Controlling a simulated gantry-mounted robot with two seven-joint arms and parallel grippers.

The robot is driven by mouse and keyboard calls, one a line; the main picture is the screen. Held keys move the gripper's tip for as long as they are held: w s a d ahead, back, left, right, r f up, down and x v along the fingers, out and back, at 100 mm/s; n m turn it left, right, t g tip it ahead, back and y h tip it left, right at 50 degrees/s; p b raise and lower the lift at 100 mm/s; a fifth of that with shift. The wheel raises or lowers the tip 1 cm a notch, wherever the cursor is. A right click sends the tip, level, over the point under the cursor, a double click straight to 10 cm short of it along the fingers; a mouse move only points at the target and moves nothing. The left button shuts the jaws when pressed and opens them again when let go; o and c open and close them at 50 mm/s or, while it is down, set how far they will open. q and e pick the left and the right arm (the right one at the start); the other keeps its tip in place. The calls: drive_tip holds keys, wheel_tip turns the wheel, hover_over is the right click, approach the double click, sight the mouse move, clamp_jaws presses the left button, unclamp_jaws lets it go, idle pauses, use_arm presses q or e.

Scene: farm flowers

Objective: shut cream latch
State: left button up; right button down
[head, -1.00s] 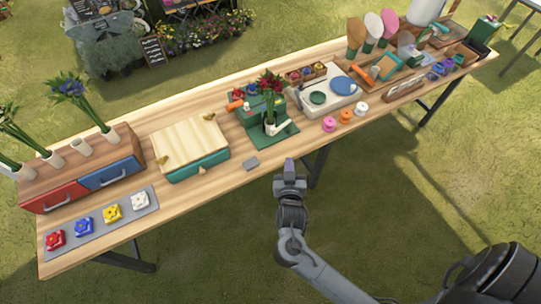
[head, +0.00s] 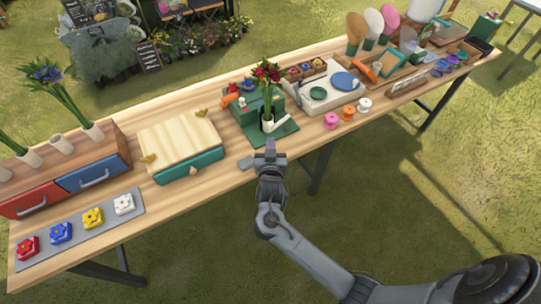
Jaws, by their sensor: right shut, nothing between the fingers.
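A teal box (head: 200,165) with a pale wooden lid (head: 180,138) stands left of the table's middle. The lid lies down on the box. A small cream latch (head: 193,169) shows at the middle of the box's front edge; whether it is fastened is too small to tell. Two gold pieces sit at the lid's left front (head: 148,158) and right back (head: 201,113) corners. My right gripper (head: 270,151) is shut and empty at the table's front edge, right of the box and apart from the latch. My left gripper is not in view.
A small grey block (head: 246,163) lies between the box and my right gripper. A green mat (head: 285,133) with a vase of red flowers is just behind the gripper. Drawers (head: 92,178) and a grey tray (head: 75,246) of coloured flower pieces are at left.

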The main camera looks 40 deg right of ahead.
sight(271, 126)
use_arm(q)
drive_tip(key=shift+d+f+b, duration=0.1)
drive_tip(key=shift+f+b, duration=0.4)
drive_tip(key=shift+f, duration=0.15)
use_arm(e)
drive_tip(key=x, duration=0.6)
drive_tip(key=shift+w+d+f, duration=0.1)
drive_tip(key=shift+w+d, duration=0.2)
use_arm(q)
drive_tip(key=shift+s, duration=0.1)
